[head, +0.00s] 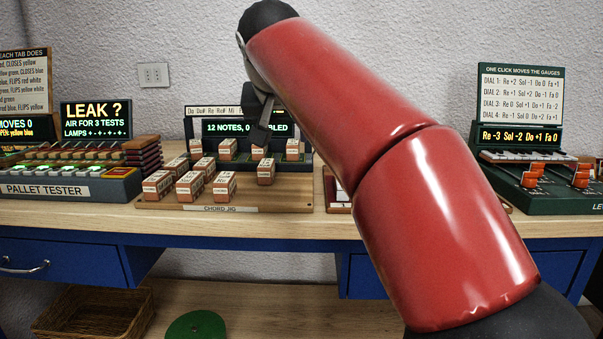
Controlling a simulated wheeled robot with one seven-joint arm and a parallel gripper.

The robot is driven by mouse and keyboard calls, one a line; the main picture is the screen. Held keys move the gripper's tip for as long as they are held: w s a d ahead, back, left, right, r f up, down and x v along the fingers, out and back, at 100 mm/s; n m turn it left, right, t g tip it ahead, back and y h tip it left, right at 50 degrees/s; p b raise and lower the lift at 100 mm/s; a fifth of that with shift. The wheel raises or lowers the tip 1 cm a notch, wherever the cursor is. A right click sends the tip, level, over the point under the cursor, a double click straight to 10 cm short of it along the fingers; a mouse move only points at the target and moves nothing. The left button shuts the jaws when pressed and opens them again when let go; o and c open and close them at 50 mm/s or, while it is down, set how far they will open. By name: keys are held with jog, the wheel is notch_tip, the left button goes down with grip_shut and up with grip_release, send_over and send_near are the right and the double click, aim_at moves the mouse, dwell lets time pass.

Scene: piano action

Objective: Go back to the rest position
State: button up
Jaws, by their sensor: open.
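My gripper (262,128) is at the end of my red arm, which reaches up from the lower right across the middle of the head view. It points down over the back of the chord jig (290,203), in front of its green display (222,129). I see no block held in it. One labelled block (265,172) stands just below the fingers. Whether the fingertips touch anything behind it cannot be told. Part of the display text is hidden by the gripper.
Several labelled blocks (190,185) stand on the jig's wooden board. The pallet tester (70,188) is to the left, and a lever device (560,200) to the right. My arm hides part of the bench (180,222). Below are a basket (90,312) and a green disc (196,326).

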jog(key=s+d+f+g, duration=0.1)
jog(key=s+d+f, duration=0.5)
jog(key=s+f, duration=0.3)
jog(key=s+d+f+g, duration=0.1)
jog(key=s+d+f, duration=0.5)
jog(key=s+f, duration=0.3)
jog(key=s+d+f+g, duration=0.1)
jog(key=s+d+f, duration=0.5)
jog(key=s+f, duration=0.3)
notch_tip(320, 180, down, 4)
jog(key=shift+s+d+r, duration=0.15)
jog(key=shift+d+r, duration=0.05)
